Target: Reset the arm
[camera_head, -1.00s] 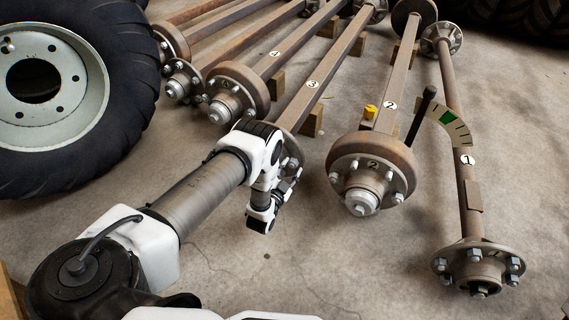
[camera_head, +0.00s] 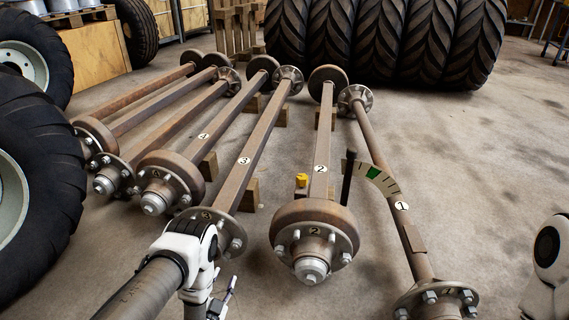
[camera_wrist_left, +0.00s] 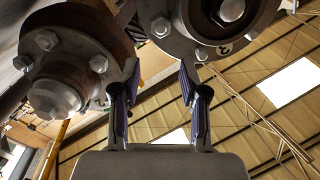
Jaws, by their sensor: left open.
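My left arm comes in from the bottom left of the head view, and my left gripper (camera_head: 222,300) is at the bottom edge, partly cut off. It is in front of the hub of axle 3 (camera_head: 232,236). In the left wrist view my left gripper (camera_wrist_left: 158,85) points up with its two fingers apart and nothing between them. Two bolted hubs show beyond the fingers, one at the upper left (camera_wrist_left: 60,75) and one at the top (camera_wrist_left: 225,20). A white part of my right arm shows at the right edge of the head view; its gripper is out of frame.
Several rusty axles lie on wooden blocks, including axle 2 (camera_head: 318,165) and axle 1 (camera_head: 385,160). Big tires (camera_head: 385,40) stand behind and at left. Floor at right is clear.

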